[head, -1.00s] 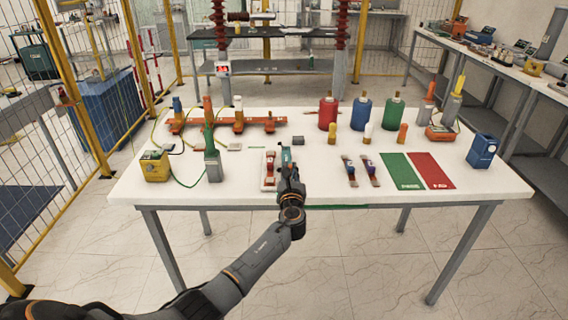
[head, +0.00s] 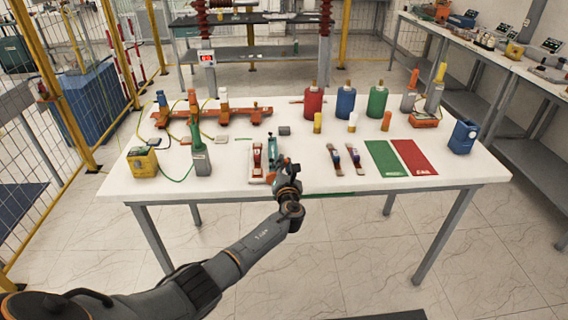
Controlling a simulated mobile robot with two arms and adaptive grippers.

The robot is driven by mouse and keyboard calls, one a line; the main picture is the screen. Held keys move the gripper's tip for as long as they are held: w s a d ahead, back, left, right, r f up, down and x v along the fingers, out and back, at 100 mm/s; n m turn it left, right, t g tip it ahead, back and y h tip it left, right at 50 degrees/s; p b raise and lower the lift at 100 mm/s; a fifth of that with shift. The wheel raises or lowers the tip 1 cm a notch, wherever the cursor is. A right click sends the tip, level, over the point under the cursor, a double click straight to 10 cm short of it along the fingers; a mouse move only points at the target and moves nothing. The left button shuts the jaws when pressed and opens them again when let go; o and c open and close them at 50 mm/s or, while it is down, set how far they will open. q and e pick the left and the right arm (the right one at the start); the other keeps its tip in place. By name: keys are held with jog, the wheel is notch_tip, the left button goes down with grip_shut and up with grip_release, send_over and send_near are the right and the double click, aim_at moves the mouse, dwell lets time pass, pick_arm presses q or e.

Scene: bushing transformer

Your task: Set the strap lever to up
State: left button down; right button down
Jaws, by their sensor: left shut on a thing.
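A small lever unit near the table's front edge has a light base with a red lever (head: 257,160) and a teal lever-like part (head: 273,158) beside it. I cannot tell for sure which is the strap lever. My left gripper (head: 283,169) reaches in from the front, just right of the red lever, and is shut on the teal part. The fingers partly cover that part, so its exact tilt is hard to read. The red lever stands apart from the gripper. My right gripper is not in view.
The white table (head: 225,184) carries two short straps (head: 353,156) and green (head: 384,158) and red mats (head: 413,157) to the right. A yellow box (head: 143,162) and a grey-green device (head: 200,158) stand left. Red, blue and green canisters stand behind.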

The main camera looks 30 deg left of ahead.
pick_arm(q)
jog(key=shift+f, duration=0.15)
jog(key=c, duration=1.3)
grip_release()
jog(key=v, duration=1.2)
jog(key=shift+s+a, duration=0.1)
